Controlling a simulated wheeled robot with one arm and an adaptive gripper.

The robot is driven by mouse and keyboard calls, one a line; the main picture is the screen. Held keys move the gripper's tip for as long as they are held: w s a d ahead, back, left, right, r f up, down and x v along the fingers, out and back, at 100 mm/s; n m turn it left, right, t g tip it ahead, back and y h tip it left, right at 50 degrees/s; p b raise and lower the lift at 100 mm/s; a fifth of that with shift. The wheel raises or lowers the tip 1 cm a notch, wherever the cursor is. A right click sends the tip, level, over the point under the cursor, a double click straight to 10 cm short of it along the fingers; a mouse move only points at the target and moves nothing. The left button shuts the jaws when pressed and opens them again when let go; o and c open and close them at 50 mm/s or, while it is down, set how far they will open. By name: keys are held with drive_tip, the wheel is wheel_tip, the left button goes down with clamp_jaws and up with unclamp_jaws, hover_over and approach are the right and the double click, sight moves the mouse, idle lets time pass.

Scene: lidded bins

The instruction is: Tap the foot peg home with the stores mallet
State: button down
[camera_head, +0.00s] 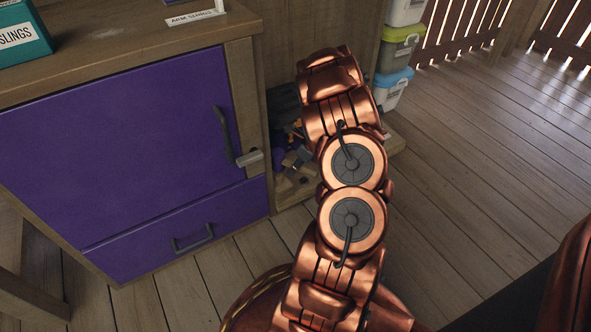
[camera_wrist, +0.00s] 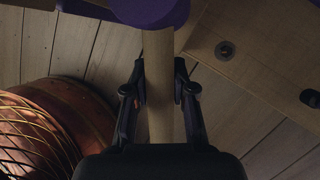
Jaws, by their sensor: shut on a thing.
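In the wrist view my gripper (camera_wrist: 160,92) is shut on the pale wooden handle of the mallet (camera_wrist: 158,75). The handle runs lengthwise between the two black fingers. The mallet's purple head (camera_wrist: 145,10) is at the top edge and partly cut off. To its right is a wooden board with a small dark round fitting (camera_wrist: 224,50). It may be the foot peg, but I cannot tell how far it stands out. The mallet head is apart from it in the picture. In the head view my copper arm hides the gripper and mallet.
A wooden cabinet with a purple door (camera_head: 110,150) and drawer (camera_head: 180,235) stands at left. A teal box (camera_head: 20,35) sits on top. A low shelf with loose items (camera_head: 293,165) is behind my arm. Stacked bins (camera_head: 398,55) stand behind. Floor at right is clear.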

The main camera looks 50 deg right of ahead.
idle(0.4)
drive_tip(key=shift+f, duration=0.1)
idle(0.9)
idle(0.4)
wheel_tip(320, 180, down, 5)
drive_tip(key=b, duration=0.2)
drive_tip(key=shift+r+p, duration=0.95)
drive_tip(key=shift+r, duration=1.15)
drive_tip(key=shift+r, duration=0.1)
drive_tip(key=shift+r+p, duration=0.9)
drive_tip(key=shift+r, duration=1)
wheel_tip(320, 180, up, 4)
drive_tip(key=p, duration=0.4)
drive_tip(key=shift+r, duration=0.1)
